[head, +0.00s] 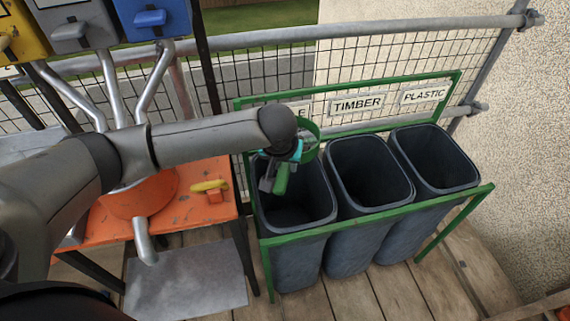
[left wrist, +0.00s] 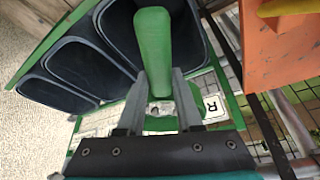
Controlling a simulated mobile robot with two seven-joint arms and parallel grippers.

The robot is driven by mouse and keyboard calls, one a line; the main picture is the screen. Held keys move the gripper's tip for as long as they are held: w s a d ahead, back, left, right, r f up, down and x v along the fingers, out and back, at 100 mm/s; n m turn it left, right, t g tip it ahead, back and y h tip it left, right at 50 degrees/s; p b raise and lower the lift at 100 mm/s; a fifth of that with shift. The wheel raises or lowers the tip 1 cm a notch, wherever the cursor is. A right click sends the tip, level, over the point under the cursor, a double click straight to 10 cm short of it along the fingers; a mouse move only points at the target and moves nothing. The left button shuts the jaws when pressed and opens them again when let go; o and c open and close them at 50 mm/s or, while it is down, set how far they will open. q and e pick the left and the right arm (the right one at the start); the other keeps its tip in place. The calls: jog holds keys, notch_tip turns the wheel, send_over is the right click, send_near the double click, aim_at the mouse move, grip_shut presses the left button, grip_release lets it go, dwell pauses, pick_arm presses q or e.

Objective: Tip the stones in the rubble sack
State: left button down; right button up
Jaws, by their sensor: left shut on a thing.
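My left gripper (head: 272,180) is over the back of the leftmost dark bin (head: 318,205), near its rim. It is shut on the handle of a green scoop-like tool (head: 281,178). The tool's rounded green part shows beside my wrist, partly hidden. In the left wrist view the green handle (left wrist: 153,48) stands between the fingers (left wrist: 158,85), and something pale and grey, perhaps stones, shows beyond them. The leftmost bin's sign is mostly hidden by my arm; a sign with the letter R (left wrist: 213,106) shows in the wrist view. The leftmost bin looks dark inside. My right gripper is not in view.
The timber bin (head: 368,175) and plastic bin (head: 432,160) stand to the right in a green frame (head: 375,212). An orange table (head: 185,225) with a yellow-handled tool (head: 210,188) is at left. A mesh fence stands behind.

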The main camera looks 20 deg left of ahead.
pick_arm(q)
jog(key=shift+r, duration=0.1)
jog(key=shift+d+r+y+p, duration=0.15)
jog(key=shift+y+p, duration=0.45)
jog(key=shift+p, duration=0.4)
jog(key=shift+m+g+y+p, duration=0.3)
jog(key=shift+y+p, duration=0.3)
jog(key=shift+p, duration=0.05)
jog(key=shift+y+p, duration=0.3)
jog(key=shift+y, duration=0.2)
jog(key=shift+m+y, duration=0.3)
jog(key=shift+y, duration=0.4)
jog(key=shift+f, duration=0.2)
